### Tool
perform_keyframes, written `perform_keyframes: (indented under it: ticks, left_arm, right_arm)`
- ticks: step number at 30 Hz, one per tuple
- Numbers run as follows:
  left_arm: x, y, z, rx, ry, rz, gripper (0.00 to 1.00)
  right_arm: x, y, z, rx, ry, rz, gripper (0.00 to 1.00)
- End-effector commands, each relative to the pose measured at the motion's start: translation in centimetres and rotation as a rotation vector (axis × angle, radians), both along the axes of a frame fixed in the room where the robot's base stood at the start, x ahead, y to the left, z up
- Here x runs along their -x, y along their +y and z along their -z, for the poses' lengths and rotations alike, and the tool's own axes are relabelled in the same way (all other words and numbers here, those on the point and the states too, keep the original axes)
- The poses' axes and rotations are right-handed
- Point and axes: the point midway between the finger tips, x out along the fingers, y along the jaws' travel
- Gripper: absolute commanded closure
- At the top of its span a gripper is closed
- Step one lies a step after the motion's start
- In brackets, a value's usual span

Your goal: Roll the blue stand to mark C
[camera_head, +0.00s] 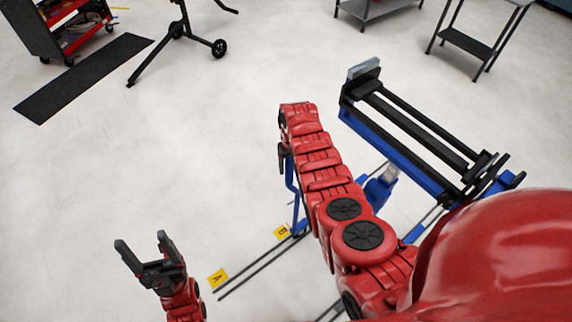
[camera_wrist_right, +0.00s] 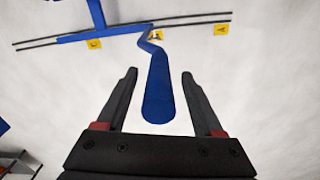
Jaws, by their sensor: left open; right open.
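The blue stand (camera_head: 395,155), with black rollers on top, stands at the right in the head view, partly behind my right arm. A blue bar with a rounded end (camera_wrist_right: 168,95), part of the stand, shows in the right wrist view. My right gripper (camera_wrist_right: 159,74) is open, with the bar between its fingers in the picture; I see no grip on it. In the head view this gripper (camera_head: 284,160) is mostly hidden by its arm. Mark C (camera_wrist_right: 94,44) is a yellow floor tag beside the dark floor lines. My left gripper (camera_head: 143,252) is open and empty.
Yellow marks A (camera_head: 218,278) and B (camera_head: 281,232) lie along two dark floor lines. A black mat (camera_head: 85,75), a red tool cart (camera_head: 70,30), a black wheeled stand (camera_head: 180,35) and grey tables (camera_head: 480,40) stand at the back. The left floor is clear.

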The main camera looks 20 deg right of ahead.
Motion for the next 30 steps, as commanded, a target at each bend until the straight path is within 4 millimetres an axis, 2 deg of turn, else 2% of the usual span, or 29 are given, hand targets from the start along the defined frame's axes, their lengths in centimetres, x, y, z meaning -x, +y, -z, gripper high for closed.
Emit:
perform_keyframes:
  ticks: [4, 5, 16, 30]
  left_arm:
    - [-0.01, 0.00, 0.01, 0.000, 0.000, 0.000, 0.28]
    - [0.00, 0.00, 0.00, 0.000, 0.000, 0.000, 0.28]
    - [0.00, 0.00, 0.01, 0.000, 0.000, 0.000, 0.28]
    - [0.00, 0.00, 0.01, 0.000, 0.000, 0.000, 0.28]
  right_arm:
    - [0.02, -0.01, 0.02, 0.000, 0.000, 0.000, 0.31]
    - [0.01, -0.01, 0.02, 0.000, 0.000, 0.000, 0.34]
    - [-0.03, 0.09, 0.01, -0.001, -0.001, -0.001, 1.00]
    - [-0.25, 0.23, -0.14, -0.002, -0.008, -0.003, 1.00]
